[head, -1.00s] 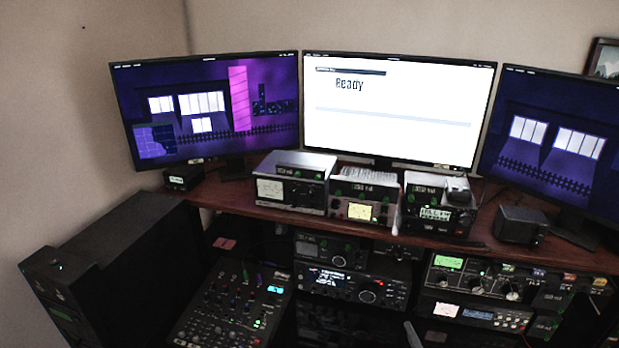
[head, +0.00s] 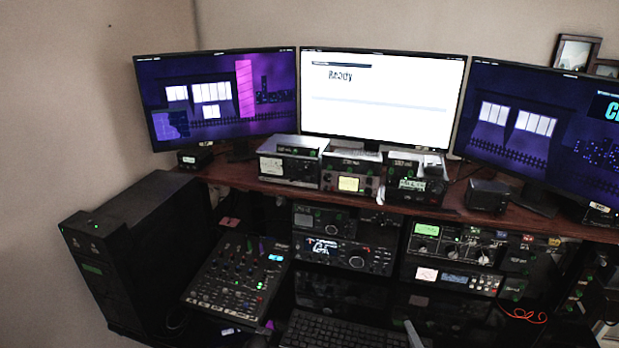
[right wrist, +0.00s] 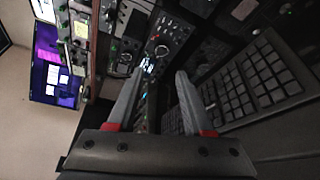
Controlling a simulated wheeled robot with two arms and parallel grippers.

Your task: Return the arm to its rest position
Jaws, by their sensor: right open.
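My right gripper shows best in the right wrist view (right wrist: 160,80), its two grey fingers with red bases spread apart and nothing between them. In the head view only a pale grey finger (head: 410,334) shows at the bottom edge, near the keyboard and below the radios. A black radio with a lit display and a large tuning knob (head: 356,262) sits on the shelf under the desktop. The same kind of radio knob shows beyond the fingers in the right wrist view (right wrist: 161,51). The gripper appears apart from it. My left gripper is not in view.
A mixer (head: 237,277) and a black tower (head: 137,262) stand at left. A keyboard (head: 335,334) lies at the front. More radio units (head: 452,250) stand at right. Monitors (head: 382,98) and small meter boxes (head: 289,168) stand on the wooden desktop (head: 240,177).

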